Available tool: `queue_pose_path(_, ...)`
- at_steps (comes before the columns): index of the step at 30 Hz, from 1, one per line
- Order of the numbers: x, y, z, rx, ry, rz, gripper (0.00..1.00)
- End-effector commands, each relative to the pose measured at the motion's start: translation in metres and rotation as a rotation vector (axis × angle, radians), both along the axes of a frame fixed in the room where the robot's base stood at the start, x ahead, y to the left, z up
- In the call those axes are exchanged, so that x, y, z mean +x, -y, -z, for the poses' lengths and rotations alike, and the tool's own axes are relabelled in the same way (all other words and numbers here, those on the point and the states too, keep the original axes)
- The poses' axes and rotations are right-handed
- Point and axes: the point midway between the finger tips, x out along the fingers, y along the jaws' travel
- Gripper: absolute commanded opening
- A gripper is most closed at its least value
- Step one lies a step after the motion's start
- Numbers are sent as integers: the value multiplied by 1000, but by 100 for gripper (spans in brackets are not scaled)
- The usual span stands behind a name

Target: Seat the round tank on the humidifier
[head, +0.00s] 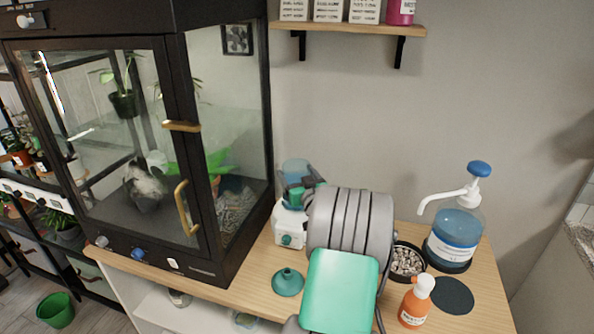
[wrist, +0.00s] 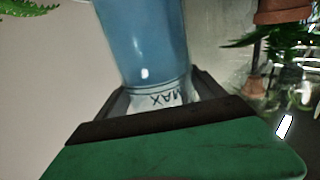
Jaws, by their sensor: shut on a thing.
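The humidifier (head: 288,224) is a white body with a teal knob on its front, standing on the wooden counter beside the glass cabinet. The round tank (head: 296,168) is translucent blue and shows above the humidifier in the head view. My gripper (head: 301,190) is at the tank's lower part, directly above the humidifier. In the wrist view the tank (wrist: 142,45) stands between the two dark fingers, with a "MAX" mark near its narrow end. My gripper is shut on it. My arm covers part of the humidifier's right side, and I cannot tell whether tank and humidifier touch.
The glass cabinet (head: 228,110) stands close on the left. A teal funnel-shaped piece (head: 287,282) lies in front of the humidifier. A shelf (head: 350,29) hangs above.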

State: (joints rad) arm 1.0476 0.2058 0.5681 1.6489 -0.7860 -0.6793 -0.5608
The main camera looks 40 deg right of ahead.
Motion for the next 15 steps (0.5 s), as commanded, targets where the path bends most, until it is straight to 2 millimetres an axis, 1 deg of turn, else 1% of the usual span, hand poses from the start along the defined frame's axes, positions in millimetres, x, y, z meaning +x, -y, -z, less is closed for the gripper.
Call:
queue_pose_path(4,0,2,8,-5,4,2,7)
queue_pose_path(15,-1,2,8,-5,4,4,7)
